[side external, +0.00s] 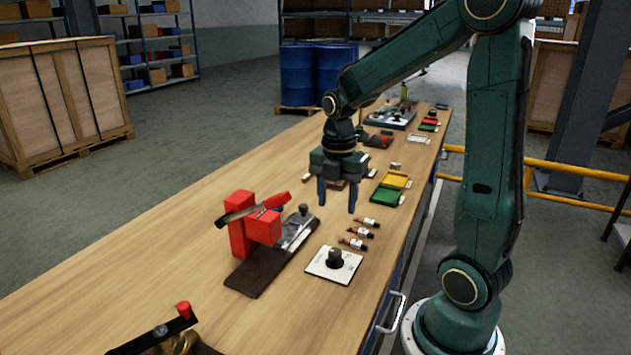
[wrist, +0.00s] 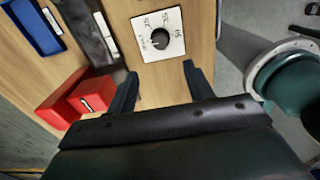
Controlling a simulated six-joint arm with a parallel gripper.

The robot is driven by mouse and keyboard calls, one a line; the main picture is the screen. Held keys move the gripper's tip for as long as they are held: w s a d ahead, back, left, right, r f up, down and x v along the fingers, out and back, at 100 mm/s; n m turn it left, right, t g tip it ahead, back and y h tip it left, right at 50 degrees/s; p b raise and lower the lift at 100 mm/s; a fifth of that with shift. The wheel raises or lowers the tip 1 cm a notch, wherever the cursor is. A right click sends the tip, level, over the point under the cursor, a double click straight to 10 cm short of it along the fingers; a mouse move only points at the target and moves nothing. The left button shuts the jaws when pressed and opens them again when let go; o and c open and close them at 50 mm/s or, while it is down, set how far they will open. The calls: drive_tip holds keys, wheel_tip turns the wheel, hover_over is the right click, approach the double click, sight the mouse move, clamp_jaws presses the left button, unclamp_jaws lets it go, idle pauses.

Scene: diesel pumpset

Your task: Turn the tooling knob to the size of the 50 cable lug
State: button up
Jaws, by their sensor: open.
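The black tooling knob (side external: 335,257) sits on a white square dial plate (side external: 318,268) near the bench's right edge. The knob (wrist: 160,40) and plate (wrist: 172,21) also show in the wrist view, with size marks around the knob too small to read surely. Several cable lugs (side external: 361,232) lie in a row just behind the plate; I cannot tell which is the 50 one. My gripper (side external: 337,208) points down above the bench, behind and above the plate, open and empty. In the wrist view its fingers (wrist: 160,72) are apart, with the knob beyond their tips, untouched.
A red crimping tool (side external: 241,233) on a dark base stands left of the plate; its red blocks (wrist: 92,97) show in the wrist view. Yellow (side external: 396,180) and green (side external: 387,196) trays lie farther back.

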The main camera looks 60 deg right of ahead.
sight(335, 251)
wheel_tip(335, 251, down, 13)
drive_tip(key=shift+r, duration=0.1)
idle(0.7)
drive_tip(key=c, duration=1)
